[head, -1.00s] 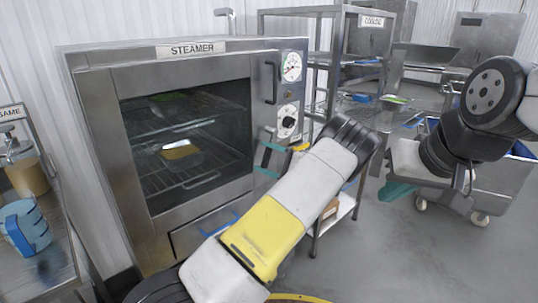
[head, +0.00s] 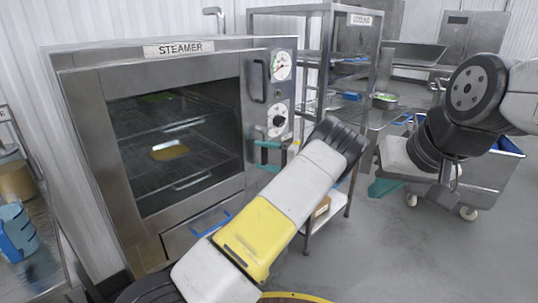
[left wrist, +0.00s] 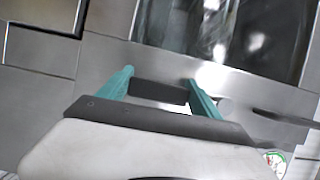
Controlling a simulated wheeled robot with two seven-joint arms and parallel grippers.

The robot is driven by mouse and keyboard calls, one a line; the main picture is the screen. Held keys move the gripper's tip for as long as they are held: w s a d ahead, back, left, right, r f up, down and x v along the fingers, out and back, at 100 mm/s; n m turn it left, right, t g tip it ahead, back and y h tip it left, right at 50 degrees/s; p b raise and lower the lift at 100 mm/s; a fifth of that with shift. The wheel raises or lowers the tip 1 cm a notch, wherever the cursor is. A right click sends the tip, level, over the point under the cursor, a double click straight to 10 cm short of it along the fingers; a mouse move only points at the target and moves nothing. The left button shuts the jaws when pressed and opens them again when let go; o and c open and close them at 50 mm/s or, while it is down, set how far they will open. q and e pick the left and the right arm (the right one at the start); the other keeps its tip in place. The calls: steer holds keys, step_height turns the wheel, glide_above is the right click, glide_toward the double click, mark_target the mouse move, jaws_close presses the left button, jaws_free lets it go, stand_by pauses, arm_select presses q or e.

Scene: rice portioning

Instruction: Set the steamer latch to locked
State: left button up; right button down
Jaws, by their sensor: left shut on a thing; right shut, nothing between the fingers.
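The steel steamer (head: 172,65) stands at the left in the head view, with its glass door (head: 95,120) seeming closed. My left gripper (head: 268,154) is at the door's right edge, below the vertical handle (head: 258,80). In the left wrist view its teal fingers (left wrist: 162,92) sit either side of a dark bar (left wrist: 158,92), which seems to be the latch. It is shut on this. Whether the latch is locked cannot be told. My right gripper (head: 385,188) is shut and empty at the right, away from the steamer.
A pressure gauge (head: 281,66) and a dial (head: 277,120) are on the panel right of the door. A cooling rack (head: 290,15) stands behind right. A steel trolley (head: 487,185) is near my right arm. A blue jug (head: 18,232) is on the left counter.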

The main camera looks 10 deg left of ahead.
arm_select(q)
steer(key=shift+d, duration=0.1)
steer(key=o, duration=2.1)
steer(key=shift+c, duration=0.2)
steer(key=v, duration=0.7)
steer(key=shift+d, duration=0.35)
steer(key=shift+s, duration=0.1)
